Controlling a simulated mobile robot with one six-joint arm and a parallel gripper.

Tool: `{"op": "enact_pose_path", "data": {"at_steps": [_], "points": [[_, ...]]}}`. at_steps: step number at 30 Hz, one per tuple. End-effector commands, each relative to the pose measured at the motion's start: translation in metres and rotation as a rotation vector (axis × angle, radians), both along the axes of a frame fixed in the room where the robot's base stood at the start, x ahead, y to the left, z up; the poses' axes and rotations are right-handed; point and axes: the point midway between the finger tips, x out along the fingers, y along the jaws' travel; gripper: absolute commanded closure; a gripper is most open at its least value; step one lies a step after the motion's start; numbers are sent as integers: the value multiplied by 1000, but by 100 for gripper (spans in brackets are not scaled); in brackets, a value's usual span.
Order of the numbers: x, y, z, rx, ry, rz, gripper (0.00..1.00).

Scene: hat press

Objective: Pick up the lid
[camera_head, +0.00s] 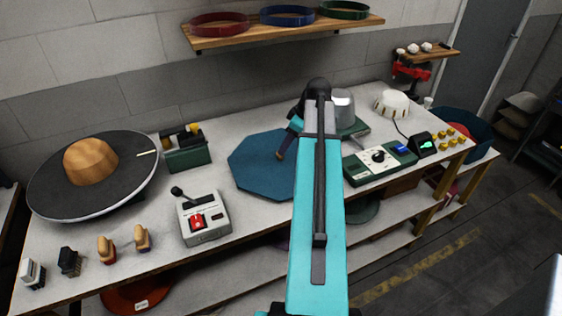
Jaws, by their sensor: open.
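I cannot tell for sure which thing is the lid. A silver, rounded metal piece (343,106) stands on a green base at the back of the bench, partly hidden by my arm. A white ribbed round piece (391,103) sits to its right. My gripper (281,154) is small in view, left of my teal arm, pointing down over the blue octagonal mat (255,172). It is open, and I see nothing held. The fingers are partly hidden by the arm, and their height above the mat is unclear.
The bench (165,233) also bears a wide dark disc (125,180) with a wooden crown block, a control box with a red switch (205,219), a green control panel (381,162) and several brushes (107,250). A shelf (290,33) with coloured bands hangs above.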

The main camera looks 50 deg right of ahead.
Motion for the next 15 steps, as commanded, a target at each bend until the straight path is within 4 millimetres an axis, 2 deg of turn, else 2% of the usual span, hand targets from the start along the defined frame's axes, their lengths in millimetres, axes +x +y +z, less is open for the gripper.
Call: {"op": "enact_pose_path", "data": {"at_steps": [8, 15], "points": [[3, 1, -5, 2, 1, 1, 53], [11, 2, -21, 2, 2, 2, 53]]}}
